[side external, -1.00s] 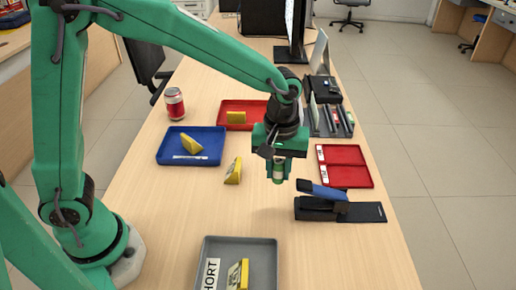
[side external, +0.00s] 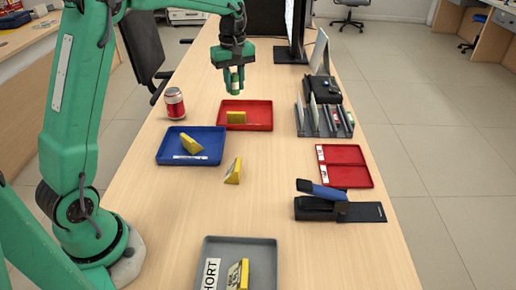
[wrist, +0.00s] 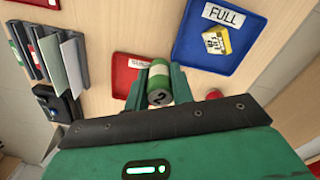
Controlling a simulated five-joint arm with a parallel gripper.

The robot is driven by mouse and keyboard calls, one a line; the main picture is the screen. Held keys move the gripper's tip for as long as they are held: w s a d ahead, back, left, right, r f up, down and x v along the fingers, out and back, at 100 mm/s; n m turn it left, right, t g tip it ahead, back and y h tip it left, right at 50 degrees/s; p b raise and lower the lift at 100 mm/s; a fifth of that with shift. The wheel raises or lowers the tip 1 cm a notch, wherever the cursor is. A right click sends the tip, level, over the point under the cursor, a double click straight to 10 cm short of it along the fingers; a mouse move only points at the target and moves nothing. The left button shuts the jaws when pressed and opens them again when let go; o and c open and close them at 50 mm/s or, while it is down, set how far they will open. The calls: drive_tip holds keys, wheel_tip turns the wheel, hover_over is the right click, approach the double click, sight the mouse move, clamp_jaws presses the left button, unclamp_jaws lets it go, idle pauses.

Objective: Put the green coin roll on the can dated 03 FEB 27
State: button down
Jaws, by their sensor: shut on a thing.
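My gripper (side external: 234,79) is shut on the green coin roll (side external: 236,86), held upright in the air near the red tray with a yellow wedge. In the wrist view the roll (wrist: 160,84) is green with a pale band, and its end shows a "2". A red and silver can (side external: 175,104) stands on the counter, left of that tray and apart from the roll. In the wrist view only a bit of the red can (wrist: 214,94) shows past my gripper. No date is readable on the can. The yellow wedges carry dark print too small to read.
A red tray (side external: 262,119) holds a yellow wedge (side external: 236,117). A blue tray (side external: 213,144), labelled FULL in the wrist view, holds another wedge (side external: 192,144). A loose wedge (side external: 233,171), a stapler (side external: 322,192), a red double tray (side external: 345,164) and a grey SHORT tray (side external: 225,245) stand nearer.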

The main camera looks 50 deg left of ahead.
drive_tip(key=s+a+r+n, duration=0.2)
drive_tip(key=a, duration=0.7)
drive_tip(key=s+a+r+n, duration=0.2)
drive_tip(key=a, duration=0.6)
hover_over(172, 90)
wheel_tip(172, 90, down, 7)
drive_tip(key=shift+d+f, duration=0.1)
drive_tip(key=shift+f, duration=2.05)
drive_tip(key=shift+f, duration=0.15)
drive_tip(key=c, duration=1.2)
unclamp_jaws()
wheel_tip(172, 90, up, 12)
